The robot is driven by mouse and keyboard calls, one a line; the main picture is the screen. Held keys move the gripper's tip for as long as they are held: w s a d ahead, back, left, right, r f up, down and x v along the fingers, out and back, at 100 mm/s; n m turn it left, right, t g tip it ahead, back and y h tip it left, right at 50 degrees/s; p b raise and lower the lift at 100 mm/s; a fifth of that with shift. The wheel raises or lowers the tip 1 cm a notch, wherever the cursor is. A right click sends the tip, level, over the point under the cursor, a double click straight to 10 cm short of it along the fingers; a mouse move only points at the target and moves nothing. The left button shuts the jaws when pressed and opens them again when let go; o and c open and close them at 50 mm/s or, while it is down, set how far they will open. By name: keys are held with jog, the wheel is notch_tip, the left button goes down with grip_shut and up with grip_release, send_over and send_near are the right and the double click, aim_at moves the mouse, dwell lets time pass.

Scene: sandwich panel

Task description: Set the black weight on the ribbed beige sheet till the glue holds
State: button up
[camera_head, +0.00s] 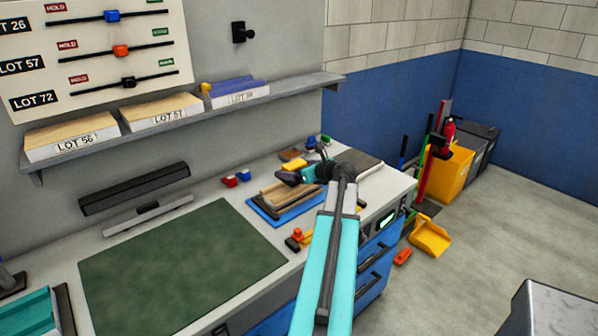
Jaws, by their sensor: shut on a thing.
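The ribbed beige sheet (278,193) lies on a blue panel (262,211) on the bench, right of the green mat. Its far right part is partly hidden by my gripper and what it holds. My gripper (301,174) is over the far right side of the stack, pointing left. It is shut on a small dark block, which looks like the black weight (287,178). The weight is above or at the sheet's far edge; I cannot tell whether it touches. My arm comes in from the bottom and hides the bench right of the stack.
A green mat (180,265) covers the bench's middle. A grey-brown board (357,163) lies at the right end. A shelf (190,110) overhangs the back.

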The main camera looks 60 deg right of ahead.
aim_at(293, 164)
jog(key=shift+w+d+r, duration=0.1)
jog(key=shift+w+d, duration=0.55)
jog(key=shift+w, duration=0.1)
jog(key=shift+w, duration=0.1)
jog(key=shift+w+d+p, duration=0.35)
jog(key=shift+d, duration=0.05)
jog(key=shift+f+p, duration=0.6)
jog(key=shift+f, duration=1.25)
jog(key=shift+f, duration=0.35)
jog(key=o, duration=2)
jog(key=shift+f, duration=0.1)
